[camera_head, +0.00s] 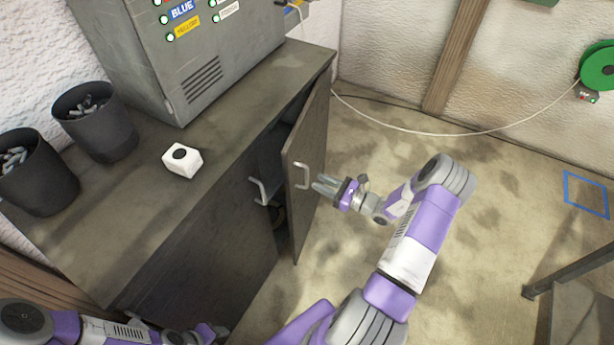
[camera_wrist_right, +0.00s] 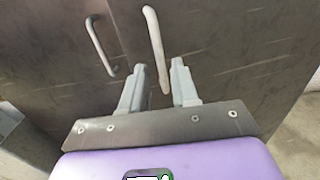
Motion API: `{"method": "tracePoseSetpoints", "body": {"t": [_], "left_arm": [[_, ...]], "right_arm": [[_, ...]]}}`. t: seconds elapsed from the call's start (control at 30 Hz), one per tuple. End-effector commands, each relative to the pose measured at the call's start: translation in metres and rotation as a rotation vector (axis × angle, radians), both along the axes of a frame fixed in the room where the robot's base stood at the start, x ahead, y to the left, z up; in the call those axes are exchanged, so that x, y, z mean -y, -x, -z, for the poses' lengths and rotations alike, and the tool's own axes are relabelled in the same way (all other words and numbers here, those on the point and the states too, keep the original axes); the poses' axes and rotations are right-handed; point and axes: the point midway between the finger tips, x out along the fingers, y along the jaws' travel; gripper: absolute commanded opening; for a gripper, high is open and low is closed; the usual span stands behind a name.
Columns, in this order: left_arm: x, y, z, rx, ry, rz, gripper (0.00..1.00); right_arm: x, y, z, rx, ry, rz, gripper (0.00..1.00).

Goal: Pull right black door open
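The right black door (camera_head: 308,165) of the low cabinet stands partly open, swung out towards the right. Its light bar handle (camera_head: 301,176) is on the door's outer face. My right gripper (camera_head: 325,184) is just right of this handle, its fingers apart and pointing at it. In the right wrist view the handle (camera_wrist_right: 154,40) rises ahead of the gap between the fingers of my right gripper (camera_wrist_right: 159,75); I see no grip on it. My left gripper (camera_head: 205,334) is at the bottom left edge, small and partly cut off.
The left door (camera_head: 215,255) is shut, with its own handle (camera_head: 259,190) close by. On the cabinet top (camera_head: 130,215) stand a grey control box (camera_head: 195,60), a white button box (camera_head: 182,161) and two dark bins (camera_head: 95,125).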

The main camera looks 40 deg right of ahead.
Motion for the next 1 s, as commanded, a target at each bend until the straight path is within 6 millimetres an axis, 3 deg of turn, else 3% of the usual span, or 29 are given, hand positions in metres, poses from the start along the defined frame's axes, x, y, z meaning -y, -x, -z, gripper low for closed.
{"method": "tracePoseSetpoints", "body": {"t": [0.3,0.7,0.73,0.9,1.0], "left_arm": [[0.0,0.0,0.008,0.0,0.0,0.0,0.43],[0.0,0.0,0.008,0.0,0.0,0.0,0.43],[0.0,0.0,0.008,0.0,0.0,0.0,0.43],[0.0,0.0,0.008,0.0,0.0,0.0,0.43],[0.0,0.0,0.008,0.0,0.0,0.0,0.43]], "right_arm": [[-0.021,-0.045,0.001,-0.001,-0.001,-0.003,0.29],[-0.025,-0.055,0.0,-0.002,0.0,-0.002,0.29],[-0.025,-0.055,0.0,-0.002,0.0,-0.002,0.28],[-0.025,-0.055,0.0,-0.002,0.0,-0.002,0.02],[-0.025,-0.055,0.0,-0.002,0.0,-0.002,0.0]]}}
